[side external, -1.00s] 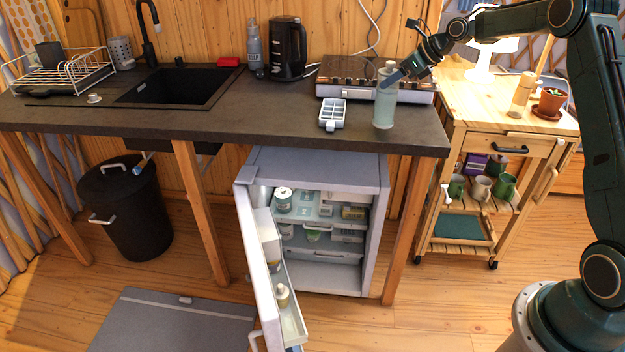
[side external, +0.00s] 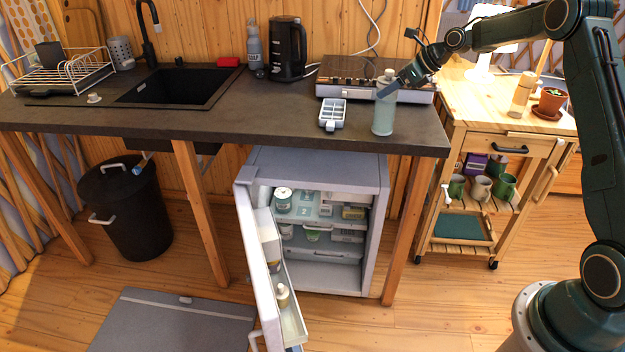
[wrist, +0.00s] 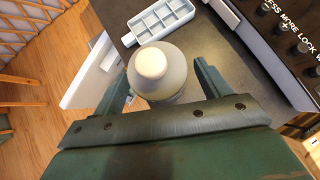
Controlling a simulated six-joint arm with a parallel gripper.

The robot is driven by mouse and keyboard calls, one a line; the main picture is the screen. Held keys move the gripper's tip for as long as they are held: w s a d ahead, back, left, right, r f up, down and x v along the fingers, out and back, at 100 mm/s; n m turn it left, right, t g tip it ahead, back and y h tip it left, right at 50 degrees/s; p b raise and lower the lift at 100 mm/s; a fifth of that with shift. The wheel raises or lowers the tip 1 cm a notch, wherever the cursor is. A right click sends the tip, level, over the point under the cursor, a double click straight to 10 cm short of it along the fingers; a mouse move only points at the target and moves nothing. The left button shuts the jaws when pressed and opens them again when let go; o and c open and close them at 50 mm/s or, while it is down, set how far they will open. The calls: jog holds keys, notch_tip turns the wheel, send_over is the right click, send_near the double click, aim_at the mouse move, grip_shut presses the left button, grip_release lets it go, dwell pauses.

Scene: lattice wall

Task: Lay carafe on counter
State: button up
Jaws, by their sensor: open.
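The carafe (side external: 384,114) is a pale green, translucent bottle with a light cap. It stands upright on the dark counter (side external: 255,122) near its right end, in front of the stove. My gripper (side external: 390,88) is at the carafe's upper part. In the wrist view, the carafe (wrist: 158,72) sits between the two open fingers of my gripper (wrist: 160,85), with its cap toward the camera. Whether either finger touches it is hard to tell. The carafe's lower body is mostly hidden in the wrist view.
An ice tray (side external: 332,114) lies just left of the carafe. The stove (side external: 345,78) is behind it, and a black kettle (side external: 287,48) stands farther left. The fridge (side external: 318,168) below has its door open. The counter between sink and ice tray is clear.

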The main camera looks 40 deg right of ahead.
jog(key=shift+r, duration=0.1)
jog(key=shift+s+d+r, duration=0.15)
jog(key=shift+s+r, duration=0.15)
jog(key=shift+r, duration=0.15)
jog(key=v, duration=1.1)
jog(key=shift+s, duration=0.1)
